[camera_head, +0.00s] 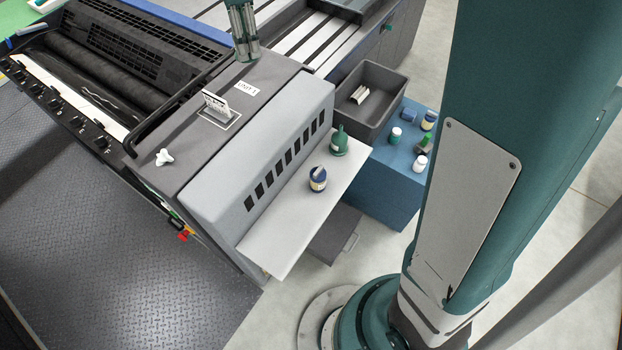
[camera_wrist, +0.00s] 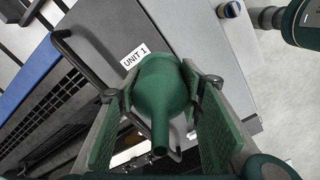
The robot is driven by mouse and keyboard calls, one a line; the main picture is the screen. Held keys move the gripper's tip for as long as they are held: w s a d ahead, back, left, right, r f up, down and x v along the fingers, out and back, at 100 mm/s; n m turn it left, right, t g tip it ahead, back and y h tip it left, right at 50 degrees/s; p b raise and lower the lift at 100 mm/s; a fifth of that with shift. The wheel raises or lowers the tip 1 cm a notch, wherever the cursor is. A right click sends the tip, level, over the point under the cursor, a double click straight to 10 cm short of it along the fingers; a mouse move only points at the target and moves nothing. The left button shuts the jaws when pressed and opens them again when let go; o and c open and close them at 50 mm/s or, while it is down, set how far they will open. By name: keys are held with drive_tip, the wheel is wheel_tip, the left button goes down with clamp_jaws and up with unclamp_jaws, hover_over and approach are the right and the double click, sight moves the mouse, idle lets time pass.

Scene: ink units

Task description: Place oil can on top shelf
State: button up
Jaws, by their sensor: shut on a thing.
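In the wrist view a green oil can (camera_wrist: 160,88) with a narrow spout sits between the two pads of my gripper (camera_wrist: 165,105). The gripper is shut on it, with the spout toward the camera. In the head view my gripper (camera_head: 244,45) hangs above the grey top of the press unit, behind the UNIT 1 label; the held can is hard to make out there. A white shelf (camera_head: 285,222) juts from the unit's side. It bears a similar green can (camera_head: 339,143) and a dark blue jar (camera_head: 318,179), which also shows in the wrist view (camera_wrist: 231,9).
A card holder (camera_head: 216,103) and a white wing-shaped knob (camera_head: 164,157) stand on the unit's top. The shelf's front part is bare. A black bar handle (camera_wrist: 65,42) lies near the gripper.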

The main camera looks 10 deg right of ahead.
drive_tip(key=s+d+n+b, duration=0.15)
drive_tip(key=s+b, duration=0.35)
drive_tip(key=s, duration=0.9)
drive_tip(key=b, duration=0.5)
hover_over(293, 209)
wheel_tip(293, 209, down, 4)
wheel_tip(293, 209, down, 26)
drive_tip(key=shift+w+f+n, duration=0.1)
drive_tip(key=shift+f+n, duration=0.05)
drive_tip(key=shift+n, duration=0.1)
drive_tip(key=shift+f+b, duration=0.85)
drive_tip(key=shift+f, duration=2)
drive_tip(key=shift+f+b, duration=0.6)
drive_tip(key=shift+f, duration=1.5)
drive_tip(key=shift+f, duration=0.15)
